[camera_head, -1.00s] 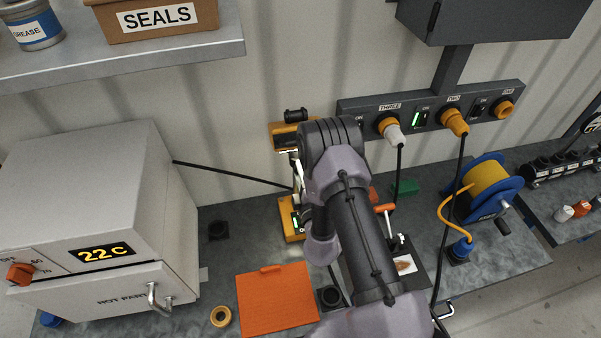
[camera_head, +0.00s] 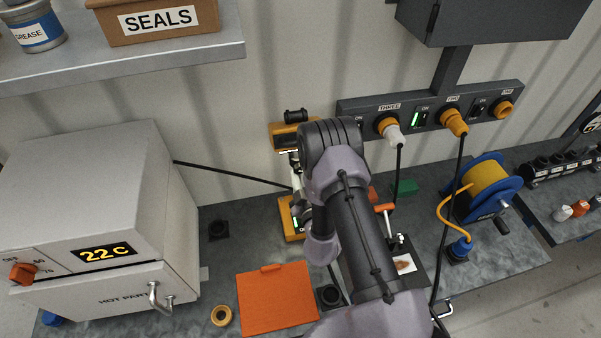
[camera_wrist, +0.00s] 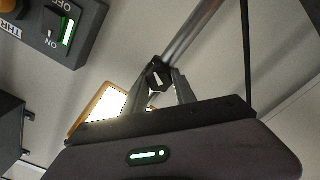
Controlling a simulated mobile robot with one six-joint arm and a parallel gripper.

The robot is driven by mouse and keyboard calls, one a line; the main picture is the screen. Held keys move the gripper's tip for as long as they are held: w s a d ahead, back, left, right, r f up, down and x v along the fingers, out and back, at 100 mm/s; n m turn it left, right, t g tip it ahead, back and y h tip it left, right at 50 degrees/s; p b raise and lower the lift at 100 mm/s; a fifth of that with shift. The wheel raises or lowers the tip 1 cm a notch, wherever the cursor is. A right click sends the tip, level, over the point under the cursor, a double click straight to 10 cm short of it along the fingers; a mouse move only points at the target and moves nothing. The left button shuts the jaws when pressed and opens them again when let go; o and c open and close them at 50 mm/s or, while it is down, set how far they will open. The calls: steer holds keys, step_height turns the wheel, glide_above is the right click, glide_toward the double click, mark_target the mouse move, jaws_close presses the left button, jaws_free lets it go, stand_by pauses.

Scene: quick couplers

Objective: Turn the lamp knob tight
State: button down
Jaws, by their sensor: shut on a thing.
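In the wrist view the lit lamp head (camera_wrist: 105,103) glows at the left, and a grey post (camera_wrist: 192,38) runs up to the right. The dark lamp knob (camera_wrist: 157,75) sits between the fingertips of my gripper (camera_wrist: 160,82), which is shut on it. The head view does not show the fingertips clearly.
A socket rail (camera_head: 430,112) with plugged cables is on the wall at right. A white oven (camera_head: 100,215) stands at left.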

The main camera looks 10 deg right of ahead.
steer(key=shift+w+r, duration=0.15)
steer(key=shift+r, duration=0.05)
steer(key=c, duration=1)
jaws_free()
steer(key=shift+f, duration=0.15)
